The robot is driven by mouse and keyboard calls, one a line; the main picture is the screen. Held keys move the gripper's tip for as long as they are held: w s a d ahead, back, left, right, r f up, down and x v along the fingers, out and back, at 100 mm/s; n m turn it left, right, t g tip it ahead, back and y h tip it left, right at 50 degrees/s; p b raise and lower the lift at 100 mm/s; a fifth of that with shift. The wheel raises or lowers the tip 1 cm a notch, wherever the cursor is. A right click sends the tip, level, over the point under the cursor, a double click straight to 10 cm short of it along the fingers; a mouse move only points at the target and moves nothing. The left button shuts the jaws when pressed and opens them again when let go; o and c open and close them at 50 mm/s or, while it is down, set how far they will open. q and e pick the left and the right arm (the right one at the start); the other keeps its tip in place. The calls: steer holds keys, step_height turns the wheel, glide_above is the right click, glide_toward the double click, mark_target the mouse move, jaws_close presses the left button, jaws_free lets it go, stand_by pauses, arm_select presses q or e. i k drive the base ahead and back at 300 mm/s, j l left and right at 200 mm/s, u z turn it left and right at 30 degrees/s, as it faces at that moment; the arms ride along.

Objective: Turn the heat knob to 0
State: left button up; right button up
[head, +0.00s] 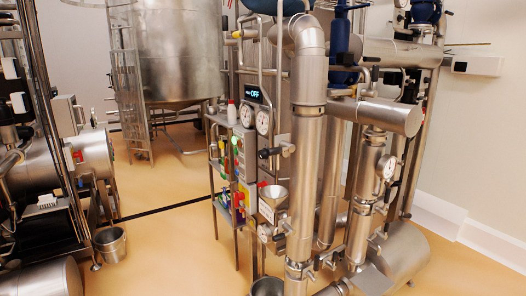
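A tall metal control panel (246,148) stands at the middle of the head view. A dark display (254,94) at its top reads OFF. Two round white gauges (262,122) sit just below the display. Small red, green and yellow parts show lower on the panel and its left side. They are too small to tell which, if any, is the heat knob or where it points. The steel pipes in front may hide part of the panel. Neither my left nor my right gripper is in view.
A thick vertical steel pipe (306,150) stands close at the right of the panel. A large tank (180,50) is behind. A bucket (110,244) stands on the left. The tan floor (165,245) between bucket and panel is clear.

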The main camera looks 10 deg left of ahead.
mark_target(262, 153)
steer(key=i+j+z, duration=0.15)
steer(key=i+j, duration=0.2)
steer(key=i+j+z, duration=0.15)
steer(key=i+j, duration=0.2)
steer(key=j, duration=0.15)
steer(key=i+j+z, duration=0.2)
steer(key=j, duration=0.3)
steer(key=i+j+z, duration=0.15)
steer(key=i+j, duration=0.25)
steer(key=i+j+z, duration=0.15)
steer(key=j, duration=0.55)
steer(key=i+j+z, duration=0.15)
steer(key=i+j, duration=0.15)
steer(key=j, duration=0.3)
steer(key=i+j+z, duration=0.15)
steer(key=j, duration=0.45)
steer(key=i+j+z, duration=0.2)
steer(key=j, duration=0.45)
